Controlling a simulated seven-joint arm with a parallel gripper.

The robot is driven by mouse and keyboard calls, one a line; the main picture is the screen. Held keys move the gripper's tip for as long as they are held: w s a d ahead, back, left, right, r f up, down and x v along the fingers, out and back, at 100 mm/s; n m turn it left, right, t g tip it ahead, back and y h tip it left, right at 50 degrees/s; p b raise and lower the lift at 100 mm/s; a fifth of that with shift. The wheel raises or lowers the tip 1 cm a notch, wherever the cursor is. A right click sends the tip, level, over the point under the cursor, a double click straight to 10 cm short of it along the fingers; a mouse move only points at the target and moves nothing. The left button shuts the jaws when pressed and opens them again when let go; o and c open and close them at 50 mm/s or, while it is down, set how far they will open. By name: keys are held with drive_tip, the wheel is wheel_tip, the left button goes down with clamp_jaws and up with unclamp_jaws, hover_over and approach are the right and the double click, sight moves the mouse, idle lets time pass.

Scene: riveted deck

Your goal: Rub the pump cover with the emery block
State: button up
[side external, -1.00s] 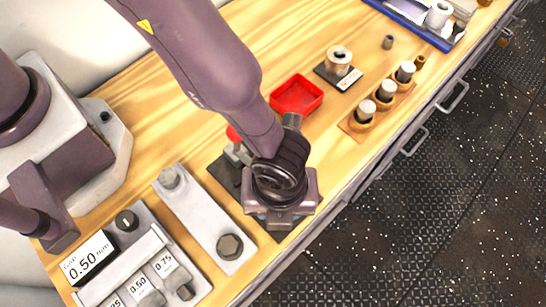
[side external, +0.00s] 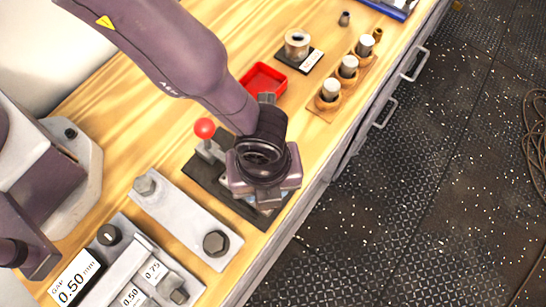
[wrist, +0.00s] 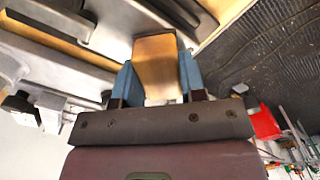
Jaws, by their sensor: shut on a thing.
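My gripper (side external: 264,196) is low over a dark base plate (side external: 203,179) on the wooden bench, and my wrist hides its fingertips in the side view. In the wrist view my gripper (wrist: 157,82) has its blue fingers shut on a tan-topped block, the emery block (wrist: 156,62). The pump cover cannot be made out clearly; the area on the dark plate below my gripper is mostly hidden. I cannot tell whether the block touches anything.
A red-knobbed clamp handle (side external: 205,129) stands at the left of my gripper. A grey bolted bar (side external: 182,214) and a gauge block marked 0.50 (side external: 75,283) lie nearer. A red tray (side external: 264,79) and capped pegs (side external: 348,67) stand behind. The bench edge is close on the right.

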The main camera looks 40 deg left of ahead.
drive_tip(key=s, duration=0.3)
drive_tip(key=shift+s, duration=0.15)
wheel_tip(320, 180, up, 8)
drive_tip(key=shift+r, duration=0.15)
idle(0.4)
drive_tip(key=w+a+r+n, duration=0.4)
drive_tip(key=w+a+n, duration=0.4)
drive_tip(key=w+a, duration=0.75)
drive_tip(key=a+r+n, duration=0.3)
drive_tip(key=a+n, duration=1.6)
drive_tip(key=shift+w+a+r, duration=0.2)
drive_tip(key=shift+w+a, duration=0.1)
